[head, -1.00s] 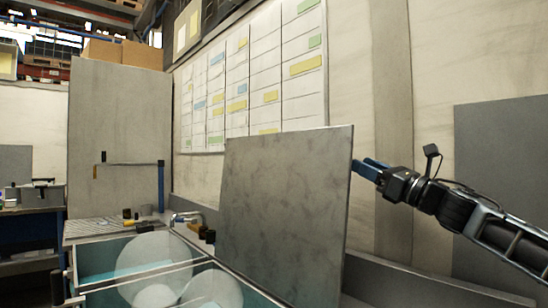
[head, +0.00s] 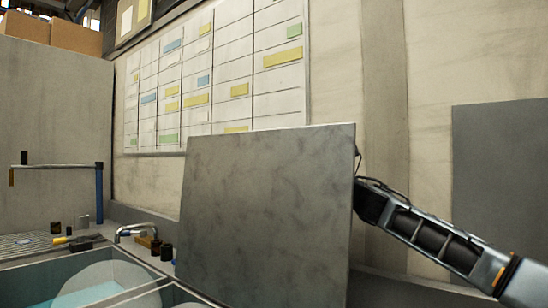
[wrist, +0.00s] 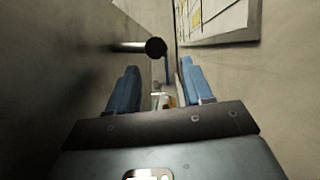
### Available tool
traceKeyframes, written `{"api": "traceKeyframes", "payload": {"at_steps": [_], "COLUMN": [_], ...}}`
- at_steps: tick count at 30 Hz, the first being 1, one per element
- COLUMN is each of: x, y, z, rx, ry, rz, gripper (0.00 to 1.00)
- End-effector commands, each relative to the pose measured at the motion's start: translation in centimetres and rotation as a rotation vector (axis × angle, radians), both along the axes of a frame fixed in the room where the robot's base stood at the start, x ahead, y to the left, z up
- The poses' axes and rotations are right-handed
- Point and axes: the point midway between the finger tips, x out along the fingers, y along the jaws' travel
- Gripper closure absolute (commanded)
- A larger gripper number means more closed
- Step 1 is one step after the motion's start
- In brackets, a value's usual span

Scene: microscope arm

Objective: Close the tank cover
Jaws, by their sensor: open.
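The tank cover (head: 268,215) is a large grey mottled panel standing raised, near upright, at the right end of the tank (head: 150,292). In the head view my arm reaches in from the right and my gripper is hidden behind the cover. In the wrist view my gripper (wrist: 158,85) is open, its two blue fingers apart and pointing along the narrow space between the cover (wrist: 60,70) at left and the wall at right. A dark round-ended bar, likely a handle (wrist: 150,47), sticks out from the cover ahead of the fingers. I cannot see contact with it.
The wall (head: 385,100) with a chart (head: 215,75) stands close behind the cover. A tap (head: 132,232), small dark knobs and a blue post with a bar (head: 98,190) are at the left. A clear sphere (head: 110,285) sits in the tank.

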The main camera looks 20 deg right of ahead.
Motion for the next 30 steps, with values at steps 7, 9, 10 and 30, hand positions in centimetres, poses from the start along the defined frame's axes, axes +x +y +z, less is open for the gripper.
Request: {"api": "traceKeyframes", "payload": {"at_steps": [7, 9, 10, 30], "x": [2.9, 3.5, 3.7, 4.5], "y": [2.4, 2.8, 3.0, 3.6], "z": [1.7, 2.0, 2.1, 2.4], "rx": [-0.001, 0.000, 0.000, 0.000], "ry": [0.001, 0.001, 0.000, -0.001], "rz": [0.001, 0.000, 0.001, 0.001], "gripper": [0.49, 0.49, 0.49, 0.72]}}
